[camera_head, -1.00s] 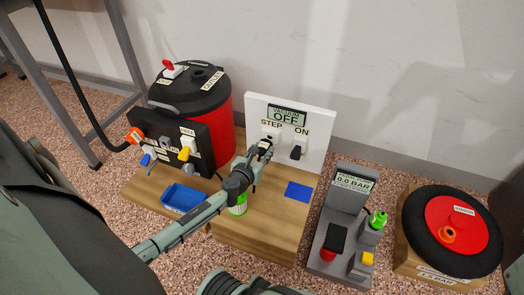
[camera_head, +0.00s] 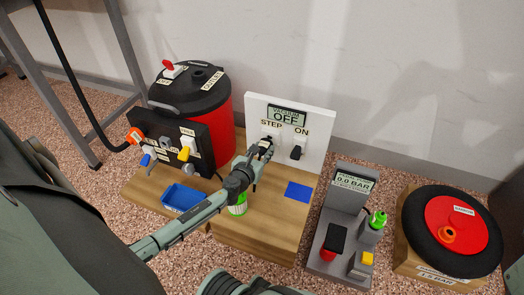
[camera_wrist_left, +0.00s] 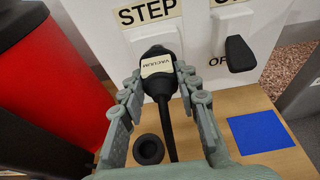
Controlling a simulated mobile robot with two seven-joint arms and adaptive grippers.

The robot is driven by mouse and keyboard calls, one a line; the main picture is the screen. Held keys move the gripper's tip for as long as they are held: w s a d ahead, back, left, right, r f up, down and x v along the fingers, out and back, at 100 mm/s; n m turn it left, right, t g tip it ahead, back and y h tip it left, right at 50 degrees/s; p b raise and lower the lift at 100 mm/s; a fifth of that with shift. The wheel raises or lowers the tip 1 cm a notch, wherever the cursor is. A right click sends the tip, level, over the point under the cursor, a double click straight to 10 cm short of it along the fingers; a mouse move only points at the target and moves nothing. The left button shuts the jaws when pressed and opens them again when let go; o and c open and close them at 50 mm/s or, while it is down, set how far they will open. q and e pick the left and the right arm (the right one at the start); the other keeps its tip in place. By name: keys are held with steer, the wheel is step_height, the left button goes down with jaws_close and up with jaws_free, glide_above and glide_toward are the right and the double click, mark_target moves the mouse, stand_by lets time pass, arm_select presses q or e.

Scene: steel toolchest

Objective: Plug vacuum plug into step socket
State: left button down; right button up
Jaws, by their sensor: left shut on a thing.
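The black vacuum plug (camera_wrist_left: 157,72), with a white VACUUM label and a black cable, is between the fingers of my left gripper (camera_wrist_left: 157,88). In the head view my left gripper (camera_head: 262,150) is in front of the white panel (camera_head: 316,125), below the STEP label. The plug's front end is up at the step socket (camera_wrist_left: 155,40). The plug and fingers hide most of that socket, and I cannot tell how deep the plug sits in it.
A black switch (camera_head: 296,152) sits under ON, right of the socket. The red vacuum drum (camera_head: 222,128) and a black control panel (camera_head: 170,140) stand left. A blue tray (camera_head: 182,197) and blue square (camera_head: 298,191) are on the wooden base. A grey pump (camera_head: 335,230) and wheel (camera_head: 450,230) stand right.

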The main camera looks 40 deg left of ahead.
arm_select(q)
steer(key=shift+w+a, duration=0.25)
steer(key=shift+w, duration=0.9)
steer(key=c, duration=1)
jaws_free()
steer(key=shift+c, duration=0.2)
steer(key=v, duration=1.2)
